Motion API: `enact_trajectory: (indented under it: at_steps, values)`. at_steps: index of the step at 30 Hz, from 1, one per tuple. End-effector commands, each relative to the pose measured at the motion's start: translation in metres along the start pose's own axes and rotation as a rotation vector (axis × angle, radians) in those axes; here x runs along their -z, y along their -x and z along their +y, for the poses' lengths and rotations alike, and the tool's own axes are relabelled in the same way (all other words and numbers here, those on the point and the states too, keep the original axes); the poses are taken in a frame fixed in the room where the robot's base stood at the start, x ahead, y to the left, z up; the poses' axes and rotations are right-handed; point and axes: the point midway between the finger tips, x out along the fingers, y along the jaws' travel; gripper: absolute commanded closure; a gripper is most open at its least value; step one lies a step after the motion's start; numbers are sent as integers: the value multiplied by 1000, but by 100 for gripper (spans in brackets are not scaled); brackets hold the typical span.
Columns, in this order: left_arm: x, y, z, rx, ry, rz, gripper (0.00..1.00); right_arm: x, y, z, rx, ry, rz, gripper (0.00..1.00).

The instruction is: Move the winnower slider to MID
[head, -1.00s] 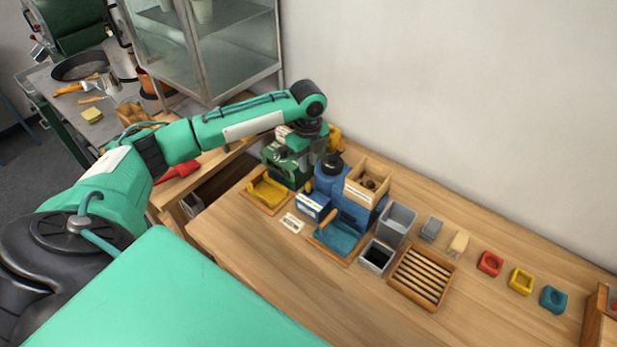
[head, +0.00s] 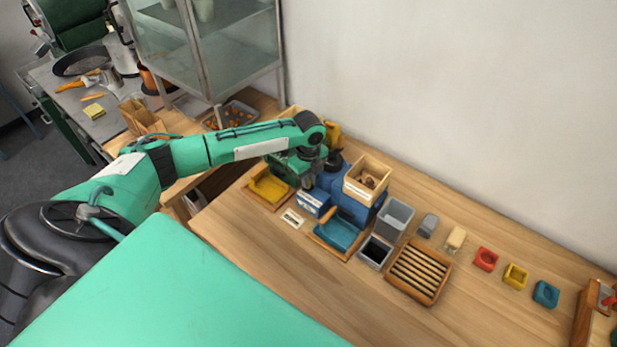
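The blue machine, apparently the winnower (head: 357,213), stands on the wooden bench with a wooden hopper (head: 368,178) of brown pieces on top and a blue tray (head: 338,233) in front. A blue-and-white labelled box (head: 312,204) sits at its front left. I cannot make out the slider or its setting. My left gripper (head: 307,184) points down at the machine's left side, just behind the labelled box. Its fingertips are small and partly hidden, so I cannot tell its opening or any contact. My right gripper is out of view.
A grey bin (head: 395,217), a black-lined box (head: 375,251) and a slatted wooden tray (head: 418,270) stand to the right. The front of the bench is clear.

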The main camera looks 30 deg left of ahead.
Motion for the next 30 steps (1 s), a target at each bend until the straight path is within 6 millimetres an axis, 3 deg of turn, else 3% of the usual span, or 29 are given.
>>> enact_trajectory:
  at_steps: [5,12,19,20,21,30]
  values:
    - [1,0,0,0,0,0,100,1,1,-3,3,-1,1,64]
    - [25,2,-4,0,-1,2,100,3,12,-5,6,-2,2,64]
    - [25,1,-4,1,1,1,100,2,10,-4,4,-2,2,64]
    - [25,1,-5,1,1,1,84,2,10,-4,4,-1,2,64]
    - [25,1,-5,1,1,0,77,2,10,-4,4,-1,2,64]
    - [22,0,-4,0,1,0,77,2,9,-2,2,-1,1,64]
